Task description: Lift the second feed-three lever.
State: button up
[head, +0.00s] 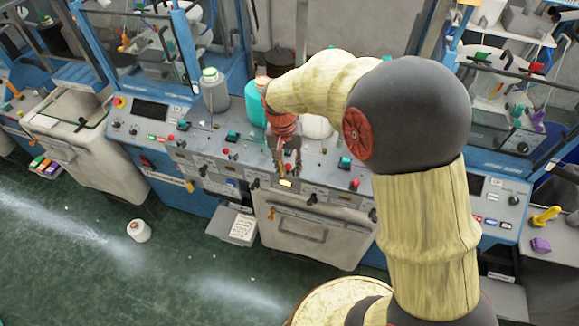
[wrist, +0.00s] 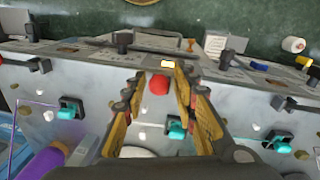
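My gripper (head: 287,168) points down over the middle of the sloped grey control panel (head: 215,150). In the wrist view its fingers (wrist: 163,80) are apart, with a red round knob (wrist: 159,85) showing between them and a yellow-lit piece (wrist: 167,63) just beyond. I cannot tell whether the fingers touch the knob. Black levers stand along the panel's front edge, one left of centre (wrist: 123,42) and one right of centre (wrist: 232,52). The labels are too small to read, so I cannot tell which is the second feed-three lever.
Teal switches stand on the panel, one left (wrist: 70,110) and one right (wrist: 280,140) of my gripper. A grey bottle (head: 214,90) and a teal bottle (head: 255,103) stand behind. A white spool (head: 139,230) is on the green floor. Open floor lies at the lower left.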

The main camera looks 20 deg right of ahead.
jog(key=shift+f, duration=0.15)
jog(key=shift+c, duration=0.9)
grip_shut()
